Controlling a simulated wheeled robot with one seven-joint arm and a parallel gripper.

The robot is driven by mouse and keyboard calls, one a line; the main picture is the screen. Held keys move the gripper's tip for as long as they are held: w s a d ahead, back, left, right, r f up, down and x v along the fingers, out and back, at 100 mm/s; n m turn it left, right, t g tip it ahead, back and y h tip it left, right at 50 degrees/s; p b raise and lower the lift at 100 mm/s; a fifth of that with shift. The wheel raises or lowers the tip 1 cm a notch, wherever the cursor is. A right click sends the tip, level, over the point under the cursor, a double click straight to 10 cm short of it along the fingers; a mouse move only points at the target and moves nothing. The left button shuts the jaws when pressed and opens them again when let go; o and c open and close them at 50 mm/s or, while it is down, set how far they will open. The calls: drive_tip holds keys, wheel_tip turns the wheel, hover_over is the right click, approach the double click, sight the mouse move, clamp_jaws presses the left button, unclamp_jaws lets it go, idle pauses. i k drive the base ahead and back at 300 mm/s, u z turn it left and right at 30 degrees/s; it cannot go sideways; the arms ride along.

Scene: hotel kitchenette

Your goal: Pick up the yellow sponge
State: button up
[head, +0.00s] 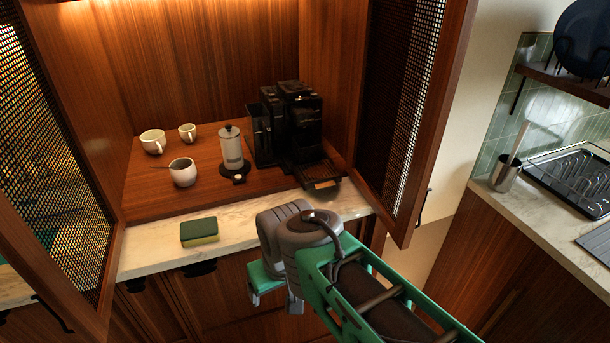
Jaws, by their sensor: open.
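The yellow sponge (200,232) has a dark green top layer and a yellow lower layer. It lies flat on the narrow marble counter, near the front edge, left of the middle of the head view. My gripper (270,298) is at the lower middle, to the right of the sponge and nearer to me, in front of the counter. It is open and apart from the sponge. Its fingers point downward and are partly hidden by the wrist.
Open mesh doors (50,175) stand at left and right (405,110). A dish rack (575,182) is far right. The marble around the sponge is clear.

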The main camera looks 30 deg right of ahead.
sight(203, 231)
drive_tip(key=u, duration=0.3)
drive_tip(key=i, duration=0.45)
drive_tip(key=u, duration=2.05)
